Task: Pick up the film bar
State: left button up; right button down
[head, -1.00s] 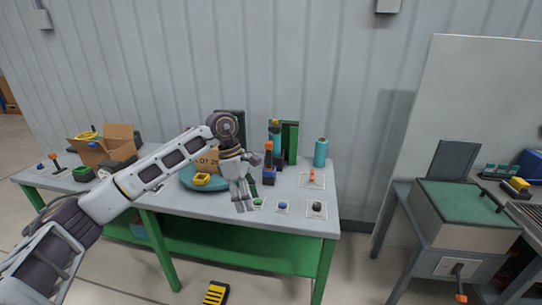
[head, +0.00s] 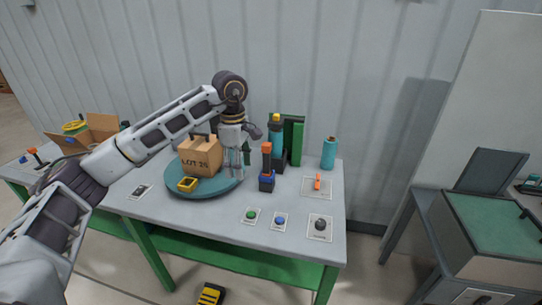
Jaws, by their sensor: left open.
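No object is clearly labelled as the film bar, and I cannot tell which one it is. One upright piece with an orange top and dark blue base (head: 267,175) stands right of the teal round plate (head: 205,190). A taller teal-and-black upright piece with a yellow top (head: 277,140) stands behind it. A teal roll (head: 329,154) stands at the back right. My left gripper (head: 238,175) points down, open, over the right part of the plate, between the LOT box and the orange-topped piece. My right gripper is not in view.
The LOT box (head: 201,156) and a yellow tray (head: 187,184) are on the plate. A green upright frame (head: 296,135) stands behind. Green, blue and black buttons (head: 320,223) line the front of the table. An orange lever (head: 317,182) is at right. The front table surface is mostly clear.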

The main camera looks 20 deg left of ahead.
aim_at(266, 147)
jog(key=i, duration=0.9)
